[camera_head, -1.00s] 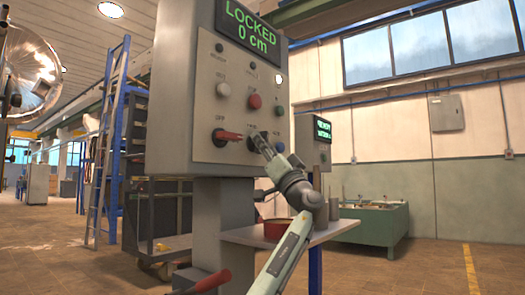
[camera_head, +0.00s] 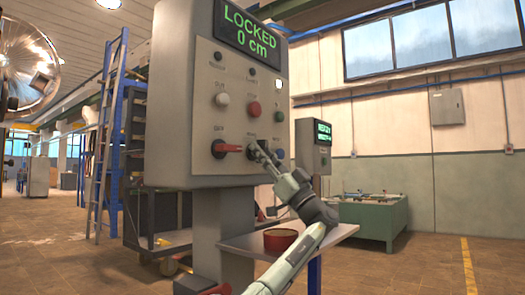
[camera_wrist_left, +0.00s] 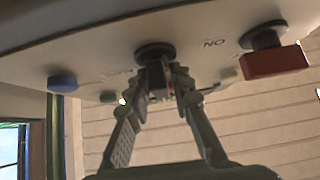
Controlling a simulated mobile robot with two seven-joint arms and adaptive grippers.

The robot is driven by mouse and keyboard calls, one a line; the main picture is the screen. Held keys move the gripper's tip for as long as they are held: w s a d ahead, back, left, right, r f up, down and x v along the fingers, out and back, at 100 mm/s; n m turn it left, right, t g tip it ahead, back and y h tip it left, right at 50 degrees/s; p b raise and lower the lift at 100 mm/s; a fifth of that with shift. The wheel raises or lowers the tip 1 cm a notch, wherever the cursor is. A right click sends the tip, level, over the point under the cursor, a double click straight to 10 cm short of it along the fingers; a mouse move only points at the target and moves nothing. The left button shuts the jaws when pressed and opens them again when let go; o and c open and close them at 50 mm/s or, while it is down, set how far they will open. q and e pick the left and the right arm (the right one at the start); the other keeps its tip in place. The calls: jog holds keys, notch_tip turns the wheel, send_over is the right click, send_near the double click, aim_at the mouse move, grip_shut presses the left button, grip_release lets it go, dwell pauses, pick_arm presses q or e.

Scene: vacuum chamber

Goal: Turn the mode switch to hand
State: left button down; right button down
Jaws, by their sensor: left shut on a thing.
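The mode switch (camera_head: 251,147) is a small dark knob low on the grey control panel (camera_head: 195,120), between a red-handled switch (camera_head: 227,148) and a blue button (camera_head: 280,153). My left gripper (camera_head: 262,150) reaches up to it from the lower right. In the left wrist view, the two fingers of my left gripper (camera_wrist_left: 158,90) are closed on the black mode switch (camera_wrist_left: 153,70). The fingers partly cover the knob, and its pointing direction is hard to read. My right gripper is not in view.
The display (camera_head: 252,28) reads LOCKED, 0 cm. White, red and green buttons sit above the switches.

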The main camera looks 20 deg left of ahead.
pick_arm(q)
jog(key=shift+f, duration=0.1)
jog(key=c, duration=1.5)
grip_release()
jog(key=shift+c, duration=0.2)
jog(key=shift+s+d+f, duration=0.15)
jog(key=shift+d+f, duration=0.05)
jog(key=shift+d, duration=0.05)
jog(key=s+d+f, duration=0.1)
jog(key=s+d, duration=0.3)
jog(key=d, duration=0.9)
jog(key=shift+s+f, duration=0.2)
jog(key=shift+f, duration=0.1)
